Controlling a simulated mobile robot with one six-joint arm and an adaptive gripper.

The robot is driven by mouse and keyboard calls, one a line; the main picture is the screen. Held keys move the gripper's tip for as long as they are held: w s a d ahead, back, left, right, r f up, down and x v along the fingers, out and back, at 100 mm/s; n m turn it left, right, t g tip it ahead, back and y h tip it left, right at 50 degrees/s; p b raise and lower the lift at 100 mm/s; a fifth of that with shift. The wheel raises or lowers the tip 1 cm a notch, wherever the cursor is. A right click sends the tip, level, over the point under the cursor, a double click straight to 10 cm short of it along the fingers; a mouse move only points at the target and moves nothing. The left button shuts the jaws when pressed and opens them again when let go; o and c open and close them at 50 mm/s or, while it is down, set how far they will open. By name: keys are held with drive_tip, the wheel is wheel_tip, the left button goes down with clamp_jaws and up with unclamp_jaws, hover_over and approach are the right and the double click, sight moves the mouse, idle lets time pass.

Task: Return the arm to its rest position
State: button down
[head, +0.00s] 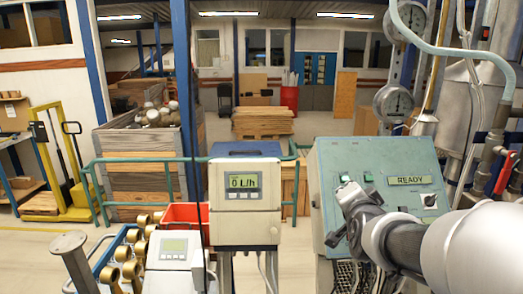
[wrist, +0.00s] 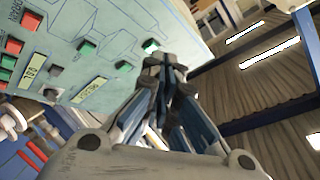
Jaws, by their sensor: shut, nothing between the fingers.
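My gripper (head: 346,192) is shut and empty, in front of the grey-green control panel (head: 330,160). My arm reaches in from the right edge of the head view. In the wrist view the closed fingertips (wrist: 163,64) lie just below a lit green button (wrist: 151,46) on the panel (wrist: 110,22). I cannot tell whether they touch it. The panel display (head: 409,180) reads READY in the head view. My gripper and arm hide the panel's lower middle.
A flow meter (head: 245,205) reading 0 L/h stands left of the panel, with a smaller meter (head: 174,262) beside it. Gauges (head: 394,103) and pipes rise at the right. A yellow pallet truck (head: 75,212) stands far left. Open floor lies behind the bench.

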drive_tip(key=s+a+f+n+g+y+b, duration=0.1)
drive_tip(key=s+a+f+n+g, duration=0.2)
drive_tip(key=s, duration=0.8)
drive_tip(key=s+a+f+n+g+y, duration=0.1)
drive_tip(key=s+a+f+n+g, duration=0.2)
drive_tip(key=s, duration=0.9)
drive_tip(key=s+a+f+n+g+y+b, duration=0.1)
drive_tip(key=s+a+f+n+g, duration=0.2)
drive_tip(key=s+f+n, duration=0.3)
drive_tip(key=s+f+g, duration=0.1)
drive_tip(key=s+f, duration=0.1)
drive_tip(key=s, duration=0.3)
drive_tip(key=shift+s+f+b, duration=0.2)
drive_tip(key=shift+s+b, duration=0.1)
drive_tip(key=shift+b, duration=0.05)
